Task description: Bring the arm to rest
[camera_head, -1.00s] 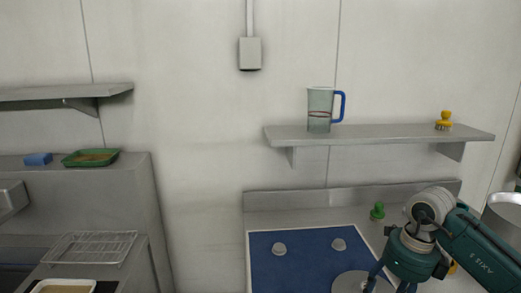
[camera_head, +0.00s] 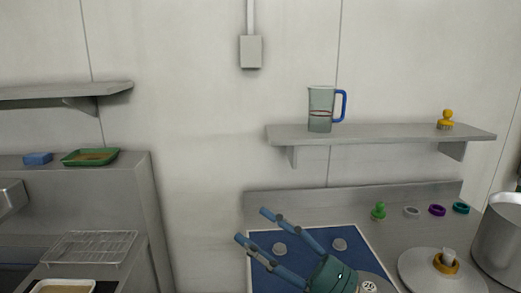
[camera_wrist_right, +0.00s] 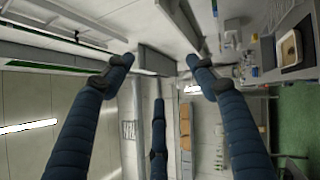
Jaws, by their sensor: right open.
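My right gripper (camera_head: 253,225) is in the lower middle of the head view, above the blue mat (camera_head: 345,235) on the steel counter. Its blue fingers point up and left, spread apart, with nothing between them. In the right wrist view the open gripper (camera_wrist_right: 160,75) shows its spread dark blue fingers, also empty, with the hall tilted behind them. My left gripper is not in view.
A steel pot (camera_head: 499,240) and a round lid-like disc (camera_head: 420,268) stand to the right. Coloured rings, including a purple one (camera_head: 437,210), and a green knobbed piece (camera_head: 378,211) lie behind. A measuring jug (camera_head: 320,112) stands on the wall shelf (camera_head: 385,135).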

